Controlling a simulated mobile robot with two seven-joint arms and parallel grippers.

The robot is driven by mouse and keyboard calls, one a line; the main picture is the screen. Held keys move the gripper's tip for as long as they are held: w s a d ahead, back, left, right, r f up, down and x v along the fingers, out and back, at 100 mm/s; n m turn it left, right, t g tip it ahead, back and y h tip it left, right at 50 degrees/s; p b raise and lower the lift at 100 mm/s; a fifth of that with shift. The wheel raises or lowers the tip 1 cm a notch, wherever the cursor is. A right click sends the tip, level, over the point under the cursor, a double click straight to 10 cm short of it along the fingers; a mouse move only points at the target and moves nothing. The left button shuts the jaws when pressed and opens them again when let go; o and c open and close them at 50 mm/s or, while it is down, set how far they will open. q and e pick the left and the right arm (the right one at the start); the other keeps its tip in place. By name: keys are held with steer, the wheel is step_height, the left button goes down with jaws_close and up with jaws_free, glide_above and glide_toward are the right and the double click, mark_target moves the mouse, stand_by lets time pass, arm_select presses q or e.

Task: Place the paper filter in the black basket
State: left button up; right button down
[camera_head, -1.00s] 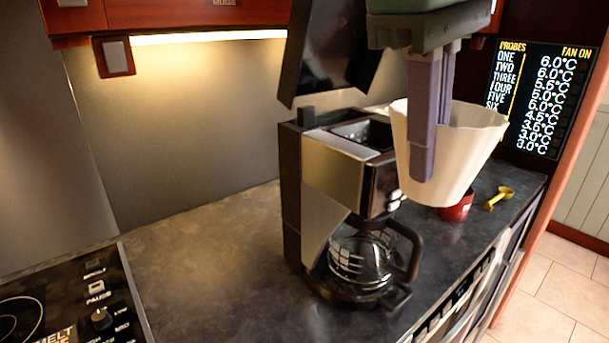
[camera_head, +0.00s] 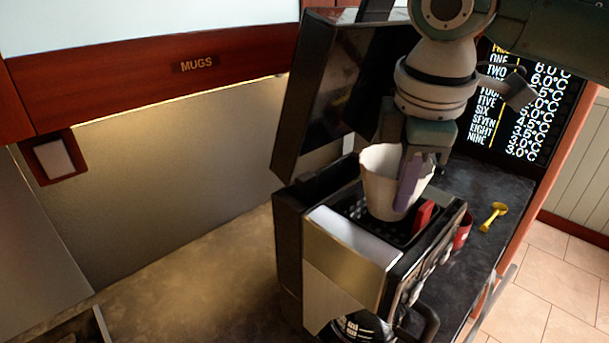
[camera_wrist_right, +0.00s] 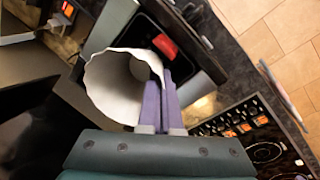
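The white paper filter (camera_head: 382,188) is at the top of the coffee maker (camera_head: 345,243), its lower end in or just above the open black basket (camera_head: 362,212). My right gripper (camera_head: 408,190) is shut on the filter's wall, with one purple finger outside facing the camera. In the right wrist view the filter (camera_wrist_right: 115,85) is gripped at its rim by the purple fingers (camera_wrist_right: 160,100), beside the black basket (camera_wrist_right: 165,45) with a red part inside. Whether the filter touches the basket floor is hidden. My left gripper is out of view.
The coffee maker's black lid (camera_head: 335,100) stands open behind the filter. A red mug (camera_head: 462,231) and a yellow scoop (camera_head: 493,216) are on the counter at the right. The glass carafe (camera_head: 362,328) sits below.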

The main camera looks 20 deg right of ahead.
steer(key=shift+s+a+p+x, duration=0.1)
steer(key=shift+s+p+x, duration=0.05)
steer(key=shift+x, duration=0.8)
steer(key=shift+s+a+p+x, duration=0.1)
steer(key=shift+s+x, duration=0.1)
steer(key=shift+x, duration=0.8)
steer(key=shift+s+a+p+x, duration=0.1)
steer(key=shift+s+p+x, duration=0.05)
steer(key=shift+x, duration=0.8)
steer(key=shift+f, duration=0.2)
steer(key=shift+f, duration=0.1)
steer(key=c, duration=1.4)
jaws_free()
